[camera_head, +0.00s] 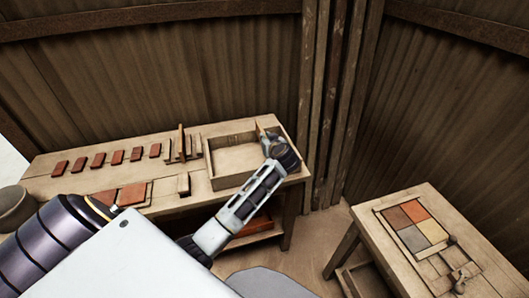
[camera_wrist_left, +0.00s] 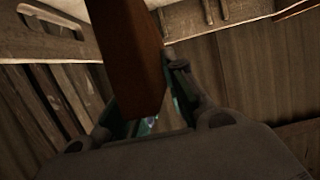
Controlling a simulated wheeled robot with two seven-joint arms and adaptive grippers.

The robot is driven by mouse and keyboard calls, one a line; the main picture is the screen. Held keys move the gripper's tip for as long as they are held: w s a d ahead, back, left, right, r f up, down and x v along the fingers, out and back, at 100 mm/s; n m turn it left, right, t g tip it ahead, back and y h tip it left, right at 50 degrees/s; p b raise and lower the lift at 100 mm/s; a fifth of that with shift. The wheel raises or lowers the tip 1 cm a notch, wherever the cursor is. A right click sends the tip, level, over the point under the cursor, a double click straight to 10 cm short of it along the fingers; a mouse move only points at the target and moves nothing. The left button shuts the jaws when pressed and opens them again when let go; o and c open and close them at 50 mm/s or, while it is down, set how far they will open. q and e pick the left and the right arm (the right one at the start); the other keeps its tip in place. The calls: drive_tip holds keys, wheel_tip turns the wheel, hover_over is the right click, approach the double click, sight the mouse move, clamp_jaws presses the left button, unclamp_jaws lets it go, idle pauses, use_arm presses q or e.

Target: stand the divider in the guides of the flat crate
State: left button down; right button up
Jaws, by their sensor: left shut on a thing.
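The flat crate (camera_head: 212,170) is a shallow, open wooden box at the right end of the long bench. My left gripper (camera_head: 268,137) is at the crate's right end, and its wrist hides part of that end. In the left wrist view, my left gripper (camera_wrist_left: 147,100) is shut on a flat reddish-brown board, which I take to be the divider (camera_wrist_left: 130,50). The board stands out between the fingers. In the head view I cannot make out the board clearly, nor whether it touches the crate or its guides. My right gripper is not in view.
The long bench (camera_head: 80,160) carries a row of several red tiles (camera_head: 98,160) and a rack (camera_head: 172,156) with an upright brown piece. A low table (camera_head: 455,217) at right holds a framed panel of coloured tiles (camera_head: 412,222). Corrugated walls close off the back.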

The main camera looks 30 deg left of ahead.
use_arm(q)
drive_tip(key=shift+f, duration=1.1)
drive_tip(key=shift+f, duration=1.9)
drive_tip(key=c, duration=1.5)
unclamp_jaws()
drive_tip(key=shift+f, duration=0.1)
drive_tip(key=shift+o, duration=0.2)
drive_tip(key=v, duration=1.2)
